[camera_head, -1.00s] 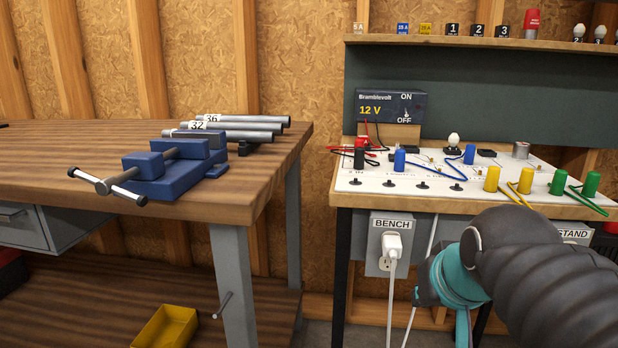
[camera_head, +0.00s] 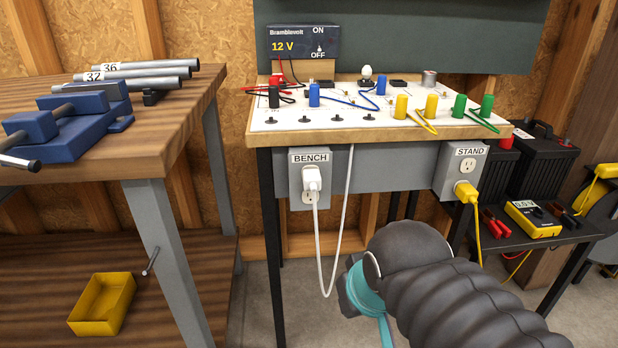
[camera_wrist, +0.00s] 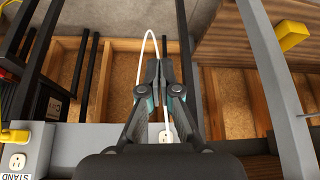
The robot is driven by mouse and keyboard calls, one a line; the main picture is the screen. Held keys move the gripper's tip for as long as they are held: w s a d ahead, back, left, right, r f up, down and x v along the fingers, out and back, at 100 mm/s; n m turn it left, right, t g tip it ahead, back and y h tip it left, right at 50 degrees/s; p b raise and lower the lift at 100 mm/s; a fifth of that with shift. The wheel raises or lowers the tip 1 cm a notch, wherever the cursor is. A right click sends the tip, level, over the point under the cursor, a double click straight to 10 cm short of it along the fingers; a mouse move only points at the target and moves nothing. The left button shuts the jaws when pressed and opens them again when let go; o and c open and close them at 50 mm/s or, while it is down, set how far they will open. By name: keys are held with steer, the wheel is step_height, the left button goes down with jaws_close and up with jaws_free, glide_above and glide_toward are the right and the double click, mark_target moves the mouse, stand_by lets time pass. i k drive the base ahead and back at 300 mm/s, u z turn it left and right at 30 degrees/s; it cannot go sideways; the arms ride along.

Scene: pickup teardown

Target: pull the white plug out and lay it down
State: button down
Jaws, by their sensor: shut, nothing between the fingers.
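The white plug (camera_head: 312,178) sits in the upper socket of the grey outlet box labelled BENCH (camera_head: 296,190), under the front edge of the white-topped bench. Its white cord (camera_head: 318,250) hangs down, loops near the floor and rises again behind the bench front. In the wrist view the plug (camera_wrist: 167,137) shows partly, low in the picture between my gripper's linkages. My gripper (camera_wrist: 157,82) is shut and empty, apart from the plug. The cord's loop passes behind its fingertips in that view. In the head view my arm hides most of the fingers, below and right of the plug.
A yellow plug (camera_head: 466,191) is in the STAND outlet box (camera_head: 446,170) to the right. A wooden workbench (camera_head: 180,130) with a blue vise (camera_head: 75,125) stands left, a yellow bin (camera_head: 102,303) on its lower shelf. A low black table (camera_head: 520,232) holds a meter at right.

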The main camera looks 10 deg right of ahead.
mark_target(312, 176)
steer(key=u, duration=2.9)
steer(key=k, duration=1.6)
steer(key=z, duration=0.85)
